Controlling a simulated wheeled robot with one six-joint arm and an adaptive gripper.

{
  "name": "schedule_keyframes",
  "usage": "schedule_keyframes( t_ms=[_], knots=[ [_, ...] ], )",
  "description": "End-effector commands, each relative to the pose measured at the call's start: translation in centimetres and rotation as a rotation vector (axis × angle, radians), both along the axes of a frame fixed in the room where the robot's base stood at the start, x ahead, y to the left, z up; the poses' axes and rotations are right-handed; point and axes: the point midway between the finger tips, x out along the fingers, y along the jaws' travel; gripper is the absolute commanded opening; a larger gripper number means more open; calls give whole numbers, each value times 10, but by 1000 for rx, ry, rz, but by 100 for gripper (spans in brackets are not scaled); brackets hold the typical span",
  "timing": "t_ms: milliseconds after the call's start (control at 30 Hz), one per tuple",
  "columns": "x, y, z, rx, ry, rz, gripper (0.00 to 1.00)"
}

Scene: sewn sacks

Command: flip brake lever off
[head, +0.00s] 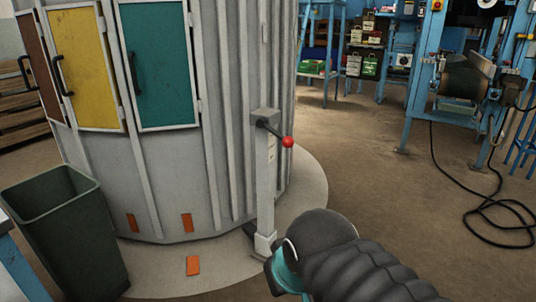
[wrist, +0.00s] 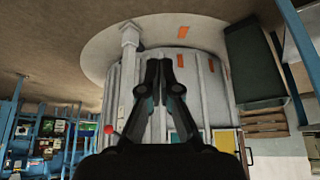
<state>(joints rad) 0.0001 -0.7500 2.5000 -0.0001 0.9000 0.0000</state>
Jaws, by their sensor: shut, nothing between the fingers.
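The brake lever (head: 272,129) is a dark rod with a red ball knob (head: 288,142). It sticks out to the right and slightly down from the box on top of a grey post (head: 265,190). The red knob also shows in the wrist view (wrist: 108,129), upside down, left of my fingers. My gripper (wrist: 159,62) is shut and empty, with its dark fingertips together in front of the grey drum. It is apart from the lever. In the head view my dark ribbed arm is at the lower right, below the knob, and the fingertips cannot be made out.
A large grey ribbed drum (head: 235,110) with yellow (head: 85,65) and teal (head: 160,70) doors stands behind the post on a round pale base (head: 310,195). A dark green bin (head: 70,235) is at left. A blue machine frame (head: 420,80) and black cable (head: 475,210) are at right. Floor between is clear.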

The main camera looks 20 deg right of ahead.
Motion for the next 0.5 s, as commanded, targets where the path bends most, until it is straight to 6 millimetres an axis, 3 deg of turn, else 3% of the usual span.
schedule_keyframes(
  t_ms=[267, 500],
  knots=[
    [8, -7, 2, -46, 40, 12, 0],
    [48, -43, 8, -272, 220, 64, 0]
  ],
)
